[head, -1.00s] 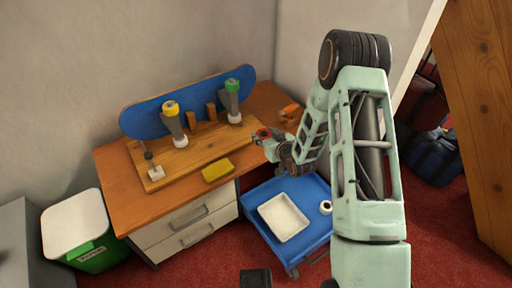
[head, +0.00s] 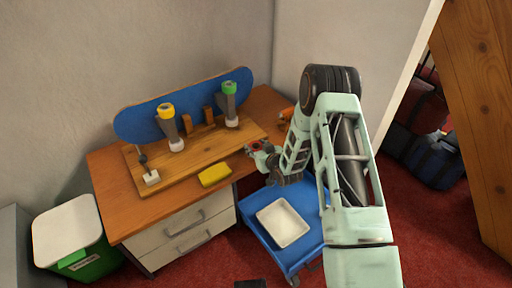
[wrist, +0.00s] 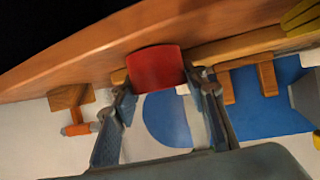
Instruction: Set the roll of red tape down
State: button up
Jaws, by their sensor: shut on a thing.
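The roll of red tape (wrist: 157,68) is between my gripper's two fingers in the wrist view, held at their tips. In the head view my gripper (head: 257,147) is shut on it, and a little of its red (head: 254,144) shows. My gripper is by the right part of the wooden bench (head: 112,192), near the right end of the fixture board (head: 155,183). I cannot tell how high the roll is above the bench top.
A blue skateboard deck (head: 190,104) stands behind a yellow-topped post (head: 167,111) and a green-topped post (head: 229,88). A yellow block (head: 214,175) lies near the front edge. An orange tool (head: 287,114) lies at the back right. A blue cart (head: 295,258) carries a white tray (head: 284,222).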

jog(key=o, duration=1.2)
jog(key=shift+f, duration=0.1)
jog(key=shift+c, duration=0.2)
jog(key=shift+s+d+r+p, duration=0.1)
jog(key=shift+s+r+p, duration=0.1)
jog(key=shift+r+p, duration=0.15)
jog(key=p+v, duration=0.3)
jog(key=v, duration=0.8)
jog(key=shift+s, duration=0.3)
jog(key=shift+d, duration=0.1)
